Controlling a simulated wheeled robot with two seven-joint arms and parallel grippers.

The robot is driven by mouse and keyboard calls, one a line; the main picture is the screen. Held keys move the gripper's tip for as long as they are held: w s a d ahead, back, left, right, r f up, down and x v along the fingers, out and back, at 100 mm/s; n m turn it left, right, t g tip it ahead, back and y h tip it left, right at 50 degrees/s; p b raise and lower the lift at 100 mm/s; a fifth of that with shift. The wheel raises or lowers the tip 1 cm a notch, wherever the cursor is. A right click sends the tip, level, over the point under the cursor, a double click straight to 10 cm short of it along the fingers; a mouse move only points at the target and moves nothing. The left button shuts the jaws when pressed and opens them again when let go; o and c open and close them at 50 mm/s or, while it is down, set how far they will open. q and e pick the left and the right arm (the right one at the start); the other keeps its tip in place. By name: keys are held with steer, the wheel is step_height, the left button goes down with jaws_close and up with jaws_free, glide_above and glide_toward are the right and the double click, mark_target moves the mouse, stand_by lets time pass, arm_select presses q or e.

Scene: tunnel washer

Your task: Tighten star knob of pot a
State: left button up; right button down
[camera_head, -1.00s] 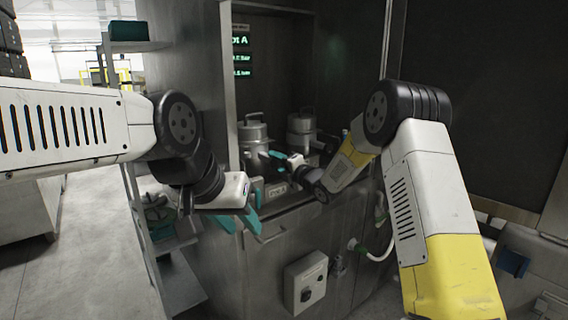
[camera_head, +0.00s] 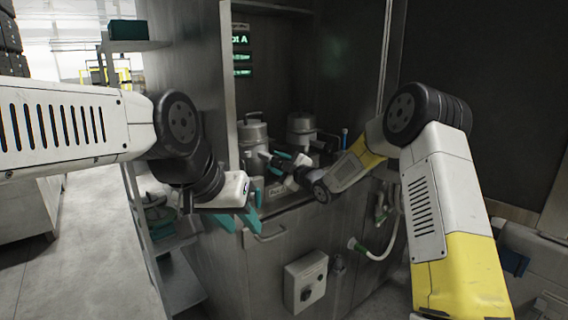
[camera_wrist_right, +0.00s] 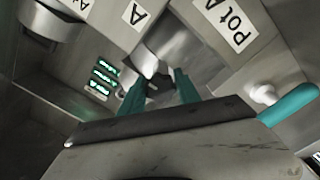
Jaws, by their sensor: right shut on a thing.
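Pot A (camera_head: 252,134), a metal pot with a lidded top and handle, stands in the cabinet recess in the head view. In the right wrist view, a small dark star knob (camera_wrist_right: 160,88) sits between the teal fingers of my right gripper (camera_wrist_right: 160,80), which is shut on it. In the head view my right gripper (camera_head: 278,161) is beside the front of pot A, and the knob is too small to make out. My left gripper (camera_head: 241,214) is open and empty, lower and to the left, in front of the cabinet.
A second metal pot (camera_head: 300,126) stands to the right of pot A. A "Pot A" label (camera_wrist_right: 228,22) shows in the wrist view. A shelf rack (camera_head: 150,220) stands left.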

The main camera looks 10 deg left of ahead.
steer(key=m, duration=0.4)
steer(key=shift+f+m, duration=0.15)
steer(key=shift+m, duration=0.15)
steer(key=m, duration=0.4)
steer(key=shift+m, duration=0.3)
steer(key=m, duration=0.4)
steer(key=shift+s+m, duration=0.1)
steer(key=shift+m, duration=0.2)
steer(key=shift+a+m, duration=0.1)
steer(key=shift+m, duration=2)
steer(key=shift+s, duration=0.1)
steer(key=c, duration=0.9)
jaws_free()
steer(key=shift+o, duration=0.2)
